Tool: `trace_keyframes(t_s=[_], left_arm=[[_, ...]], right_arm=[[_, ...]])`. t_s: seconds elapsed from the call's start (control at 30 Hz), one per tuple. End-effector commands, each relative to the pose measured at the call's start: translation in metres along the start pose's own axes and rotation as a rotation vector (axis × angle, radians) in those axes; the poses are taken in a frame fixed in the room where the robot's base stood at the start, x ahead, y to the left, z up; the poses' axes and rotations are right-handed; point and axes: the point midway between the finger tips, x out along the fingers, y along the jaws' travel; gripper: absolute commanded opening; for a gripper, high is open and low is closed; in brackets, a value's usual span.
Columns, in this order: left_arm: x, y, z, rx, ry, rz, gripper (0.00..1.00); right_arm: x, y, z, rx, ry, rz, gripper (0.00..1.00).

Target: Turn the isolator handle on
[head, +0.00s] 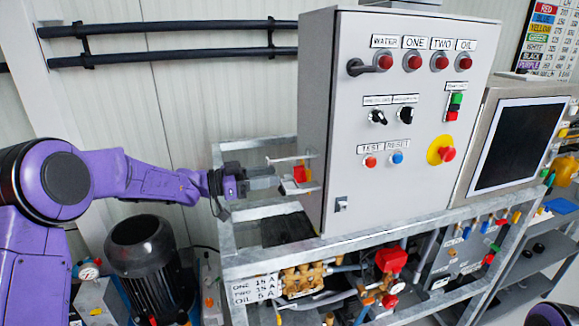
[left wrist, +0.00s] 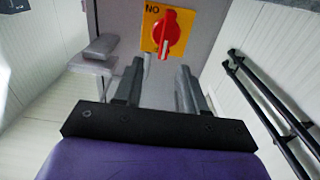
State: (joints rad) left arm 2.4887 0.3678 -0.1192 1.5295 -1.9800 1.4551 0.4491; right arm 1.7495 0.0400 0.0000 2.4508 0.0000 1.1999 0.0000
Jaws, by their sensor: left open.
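The isolator handle is a red rotary knob (left wrist: 167,35) on a yellow plate (left wrist: 148,30), on the left side wall of the grey control cabinet. In the left wrist view its white-marked end points down the picture, and letters like "NO" show at the plate's upper left. In the head view the handle (head: 301,174) is small and seen edge-on. My left gripper (head: 278,177) is open and empty, its jaws facing the handle with a gap left. Its two fingers (left wrist: 160,68) reach toward the handle in the left wrist view without touching it. My right gripper is not in view.
The cabinet front (head: 380,200) carries lamps, knobs and buttons. A steel frame (head: 330,246) runs below. A black motor (head: 142,245) stands below my left arm.

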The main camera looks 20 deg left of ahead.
Motion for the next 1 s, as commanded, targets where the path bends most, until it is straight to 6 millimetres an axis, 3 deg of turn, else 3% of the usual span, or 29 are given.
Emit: trace_keyframes(t_s=[0.1,0.23,0.57,0.6,0.7,0.73,1.0], left_arm=[[0.028,-0.002,-0.002,-0.002,-0.004,0.001,0.40],[0.048,-0.002,0.001,-0.002,-0.004,0.001,0.40],[0.059,-0.001,0.003,-0.002,-0.002,0.003,0.40],[0.059,-0.001,0.003,-0.002,-0.002,0.003,0.37],[0.059,-0.001,0.003,-0.002,-0.002,0.003,0.05],[0.059,-0.001,0.003,-0.002,-0.002,0.004,0.00],[0.060,-0.001,0.004,0.003,-0.004,0.005,0.00]], right_arm=[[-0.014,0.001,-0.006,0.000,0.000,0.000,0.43],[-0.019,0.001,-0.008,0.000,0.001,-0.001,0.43],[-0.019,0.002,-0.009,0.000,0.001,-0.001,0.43],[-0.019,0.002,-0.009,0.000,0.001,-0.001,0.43],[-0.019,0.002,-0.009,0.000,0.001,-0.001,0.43],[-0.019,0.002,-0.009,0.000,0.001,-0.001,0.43],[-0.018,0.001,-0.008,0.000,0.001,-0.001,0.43]])
